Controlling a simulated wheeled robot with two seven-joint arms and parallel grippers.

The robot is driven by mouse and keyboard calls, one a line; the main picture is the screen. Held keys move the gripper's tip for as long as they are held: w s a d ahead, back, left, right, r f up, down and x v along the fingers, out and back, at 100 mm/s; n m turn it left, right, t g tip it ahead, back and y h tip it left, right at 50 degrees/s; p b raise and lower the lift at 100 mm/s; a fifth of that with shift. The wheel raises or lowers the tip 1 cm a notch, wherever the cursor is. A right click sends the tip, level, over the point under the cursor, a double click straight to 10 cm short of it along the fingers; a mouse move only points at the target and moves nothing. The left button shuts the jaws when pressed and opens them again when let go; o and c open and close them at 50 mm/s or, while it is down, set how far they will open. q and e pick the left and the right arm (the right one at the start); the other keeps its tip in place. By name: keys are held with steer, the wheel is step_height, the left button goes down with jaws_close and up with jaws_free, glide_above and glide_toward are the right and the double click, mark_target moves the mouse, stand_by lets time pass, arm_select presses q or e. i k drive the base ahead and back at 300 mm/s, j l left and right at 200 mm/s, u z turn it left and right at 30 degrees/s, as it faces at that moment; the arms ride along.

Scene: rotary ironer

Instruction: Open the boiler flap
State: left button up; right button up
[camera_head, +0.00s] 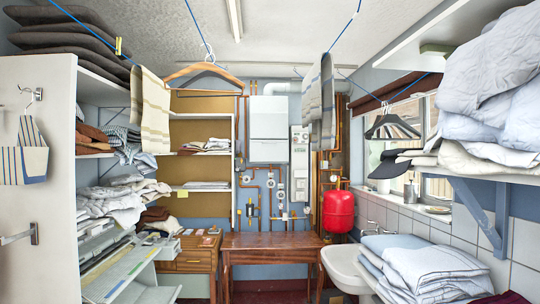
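The boiler (269,117) is a white box hung on the back wall, a little above the middle of the picture. A horizontal line crosses it, and a lower white panel (268,151) sits below that line, looking closed and flush. I cannot tell for sure which part is the flap. A narrower white unit (299,165) with small controls hangs just right of the boiler. Neither of my grippers is in view.
A wooden table (270,241) stands below the boiler. A red tank (338,211) and white sink (347,268) are to its right. Shelves of laundry (110,205) line the left. Cloths (155,110) and a wooden hanger (205,70) hang from a blue line overhead.

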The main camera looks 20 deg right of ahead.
mark_target(260, 151)
steer(key=i+l+z, duration=0.15)
steer(key=i, duration=0.2)
steer(key=i+z, duration=0.2)
steer(key=i, duration=0.15)
steer(key=i+l+z, duration=0.2)
steer(key=i, duration=1.65)
steer(key=j, duration=0.1)
